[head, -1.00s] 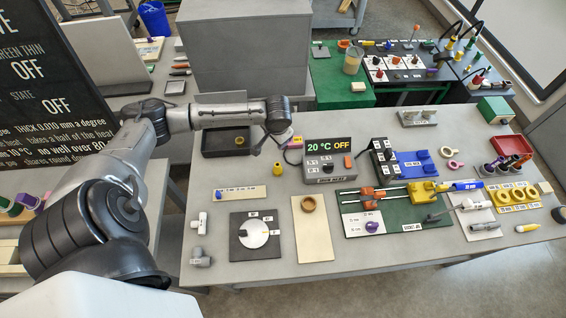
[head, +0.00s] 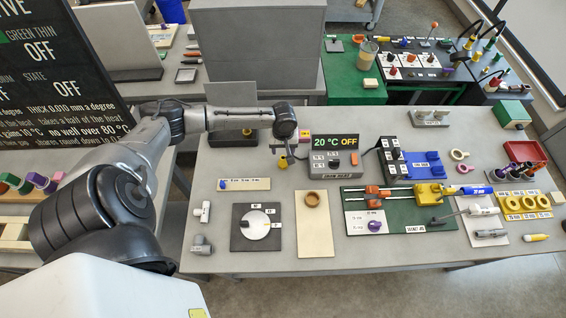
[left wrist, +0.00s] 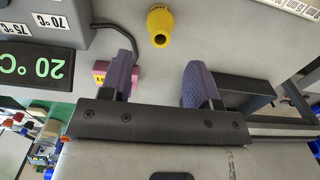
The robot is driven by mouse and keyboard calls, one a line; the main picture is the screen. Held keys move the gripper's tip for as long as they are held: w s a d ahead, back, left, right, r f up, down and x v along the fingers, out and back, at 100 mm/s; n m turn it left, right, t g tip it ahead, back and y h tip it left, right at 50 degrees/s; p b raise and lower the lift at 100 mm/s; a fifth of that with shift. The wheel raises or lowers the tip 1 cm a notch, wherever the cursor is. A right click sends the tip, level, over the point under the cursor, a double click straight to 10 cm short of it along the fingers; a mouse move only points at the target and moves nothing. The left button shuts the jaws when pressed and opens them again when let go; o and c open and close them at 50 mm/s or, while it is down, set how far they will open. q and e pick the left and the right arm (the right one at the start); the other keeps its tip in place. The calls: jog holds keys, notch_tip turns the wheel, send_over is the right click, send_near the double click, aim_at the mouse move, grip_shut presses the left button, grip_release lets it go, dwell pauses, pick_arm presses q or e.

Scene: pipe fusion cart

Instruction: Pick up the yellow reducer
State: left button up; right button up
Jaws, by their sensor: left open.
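The yellow reducer (left wrist: 160,26) stands on the grey table in the left wrist view, with a dark hole in its near end. It lies beyond the fingertips, roughly in line with the gap between them, and nothing touches it. In the head view the reducer (head: 282,163) is a small yellow shape just below my left gripper (head: 288,150). In the left wrist view my left gripper (left wrist: 160,72) is open and empty, its two purple-padded fingers well apart. My right gripper is not in view.
The iron heat box (head: 333,164), its display reading 20 °C OFF, stands close right of the reducer. A small pink block (left wrist: 101,74) lies near one finger. The table between reducer and wooden board (head: 313,238) is mostly clear.

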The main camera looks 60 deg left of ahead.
aim_at(283, 158)
pick_arm(q)
notch_tip(283, 158, down, 2)
jog(key=shift+f, duration=0.15)
jog(key=shift+a+f, duration=0.1)
jog(key=shift+f, duration=2.55)
jog(key=c, duration=1)
jog(key=shift+r, duration=0.1)
